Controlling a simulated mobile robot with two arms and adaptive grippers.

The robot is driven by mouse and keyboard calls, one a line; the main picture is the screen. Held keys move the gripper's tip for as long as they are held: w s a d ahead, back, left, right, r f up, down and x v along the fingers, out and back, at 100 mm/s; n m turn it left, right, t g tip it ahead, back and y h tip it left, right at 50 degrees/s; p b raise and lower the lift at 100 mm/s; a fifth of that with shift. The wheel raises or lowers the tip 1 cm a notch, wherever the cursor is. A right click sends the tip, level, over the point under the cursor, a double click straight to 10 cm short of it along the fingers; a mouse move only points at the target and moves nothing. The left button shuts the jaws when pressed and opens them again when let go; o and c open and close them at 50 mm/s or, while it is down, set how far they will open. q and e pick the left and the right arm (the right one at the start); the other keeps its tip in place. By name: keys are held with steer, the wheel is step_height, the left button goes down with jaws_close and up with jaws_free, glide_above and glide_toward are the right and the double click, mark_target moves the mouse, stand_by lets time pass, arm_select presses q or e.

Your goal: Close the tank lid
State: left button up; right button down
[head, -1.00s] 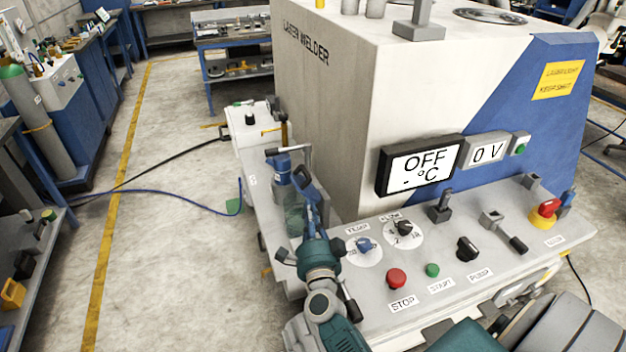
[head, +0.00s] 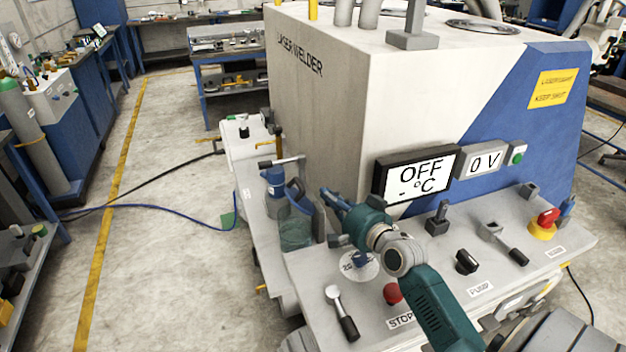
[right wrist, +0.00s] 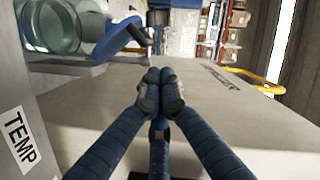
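The clear glass tank (head: 296,234) stands on the ledge at the left side of the laser welder. Its blue lid (head: 297,194) is tilted up, apart from the tank's mouth. In the right wrist view the tank (right wrist: 58,27) is at the upper left, with the blue lid (right wrist: 117,42) beside it. My right gripper (head: 332,200) is to the right of the lid, close to the welder's side wall. In its wrist view the fingertips (right wrist: 158,84) meet with nothing between them. My left gripper is not in view.
The welder body (head: 335,120) rises behind the right gripper. The control panel with a red stop button (head: 393,293) and a black-handled lever (head: 346,322) lies under my right arm. A blue bottle-like part (head: 273,181) stands behind the tank. The floor at left is open.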

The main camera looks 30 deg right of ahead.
steer(key=w+f+p, duration=0.1)
steer(key=w, duration=0.8)
steer(key=shift+w+d+f, duration=0.15)
steer(key=shift+w+d, duration=0.25)
steer(key=shift+d, duration=0.05)
steer(key=shift+a+n+p, duration=0.2)
steer(key=shift+n+p, duration=0.1)
steer(key=shift+p, duration=0.25)
steer(key=shift+w+a+g, duration=0.1)
steer(key=shift+a+g, duration=0.2)
